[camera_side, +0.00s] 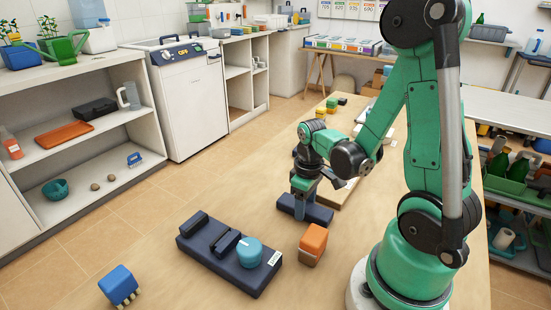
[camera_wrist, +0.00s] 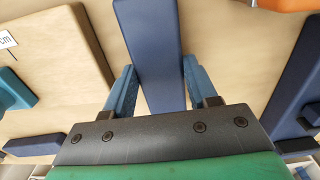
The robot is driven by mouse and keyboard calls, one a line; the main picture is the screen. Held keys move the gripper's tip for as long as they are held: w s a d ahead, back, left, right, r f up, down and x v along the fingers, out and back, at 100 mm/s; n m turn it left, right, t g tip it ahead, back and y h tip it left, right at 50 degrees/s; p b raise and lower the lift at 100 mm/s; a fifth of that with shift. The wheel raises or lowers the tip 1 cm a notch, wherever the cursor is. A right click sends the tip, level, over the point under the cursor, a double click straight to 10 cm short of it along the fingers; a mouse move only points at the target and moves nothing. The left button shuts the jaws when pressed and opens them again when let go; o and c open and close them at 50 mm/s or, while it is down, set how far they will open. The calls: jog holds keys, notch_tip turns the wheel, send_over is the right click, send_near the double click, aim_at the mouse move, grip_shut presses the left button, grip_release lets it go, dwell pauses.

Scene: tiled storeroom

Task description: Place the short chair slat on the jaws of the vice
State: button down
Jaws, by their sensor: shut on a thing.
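In the side view my gripper (camera_side: 304,193) points down at the far side of the orange block. It is shut on a dark blue slat (camera_side: 318,213), which lies at or just above the wooden table; a gap beneath cannot be told. In the wrist view the slat (camera_wrist: 150,45) runs up the picture between the two blue fingers (camera_wrist: 157,92). The vice (camera_side: 255,284) is a long navy base with black jaw bars (camera_side: 224,243) and a round teal knob (camera_side: 249,251). It stands in front and to the left of my gripper, apart from the slat. Its navy body shows at the wrist view's right edge (camera_wrist: 300,85).
An orange block (camera_side: 313,244) stands between the vice and my arm's base. A blue brush-like block (camera_side: 119,285) lies at front left. A wooden board (camera_side: 345,192) lies right of my gripper and at left in the wrist view (camera_wrist: 60,50). Small yellow and green blocks (camera_side: 331,104) stand farther back.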

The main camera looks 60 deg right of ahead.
jog(key=shift+c, duration=1.3)
grip_release()
jog(key=shift+f, duration=0.15)
notch_tip(320, 180, up, 12)
jog(key=shift+o, duration=0.5)
jog(key=w+a+t, duration=0.2)
jog(key=a+t, duration=0.1)
jog(key=a, duration=0.2)
jog(key=w+a+r+t, duration=0.1)
jog(key=w+a+t, duration=0.1)
jog(key=a+t, duration=0.2)
jog(key=shift+w+a+r, duration=0.2)
jog(key=shift+w+a, duration=0.2)
jog(key=shift+a, duration=0.6)
